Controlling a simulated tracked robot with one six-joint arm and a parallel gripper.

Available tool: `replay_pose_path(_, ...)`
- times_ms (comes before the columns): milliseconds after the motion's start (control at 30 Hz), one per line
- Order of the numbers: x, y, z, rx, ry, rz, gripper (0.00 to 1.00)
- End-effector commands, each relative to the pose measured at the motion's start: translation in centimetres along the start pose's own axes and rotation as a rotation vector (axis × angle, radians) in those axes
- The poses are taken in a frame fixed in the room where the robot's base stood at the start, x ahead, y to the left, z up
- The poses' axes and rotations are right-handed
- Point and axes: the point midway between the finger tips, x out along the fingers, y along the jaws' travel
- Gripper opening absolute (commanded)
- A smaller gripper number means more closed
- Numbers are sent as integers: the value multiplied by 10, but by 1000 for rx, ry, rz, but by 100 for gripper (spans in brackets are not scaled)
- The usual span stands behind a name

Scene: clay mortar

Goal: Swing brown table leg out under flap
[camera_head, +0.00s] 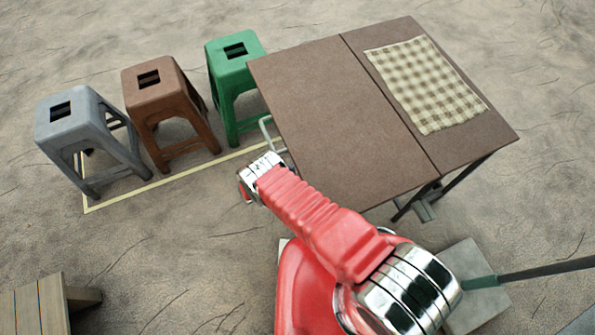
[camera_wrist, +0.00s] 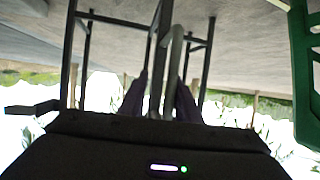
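The brown table (camera_head: 335,115) stands at the centre right in the head view, its top split by a seam. The panel left of the seam lies level with the right one. A pale bent tube (camera_head: 264,128) shows at the table's left edge. In the wrist view, a grey tube (camera_wrist: 173,65) and dark table legs (camera_wrist: 69,55) show under the table. My gripper (camera_wrist: 161,95) has its two dark fingers apart, with the grey tube and a dark bar between or just beyond them. Contact cannot be told. My fingertips are hidden in the head view.
A grey stool (camera_head: 85,125), a brown stool (camera_head: 158,95) and a green stool (camera_head: 232,70) stand left of the table, by a yellow floor line (camera_head: 150,187). A checked cloth (camera_head: 425,85) lies on the table's right panel. A wooden bench (camera_head: 38,305) is at the lower left.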

Motion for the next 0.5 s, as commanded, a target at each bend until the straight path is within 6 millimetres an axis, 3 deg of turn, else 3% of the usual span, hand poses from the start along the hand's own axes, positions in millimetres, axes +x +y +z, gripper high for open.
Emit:
replay_pose_path(267, -3, 0, -1, -1, 2, 1, 29)
replay_pose_path(500, -28, 0, 0, -1, 2, -1, 29)
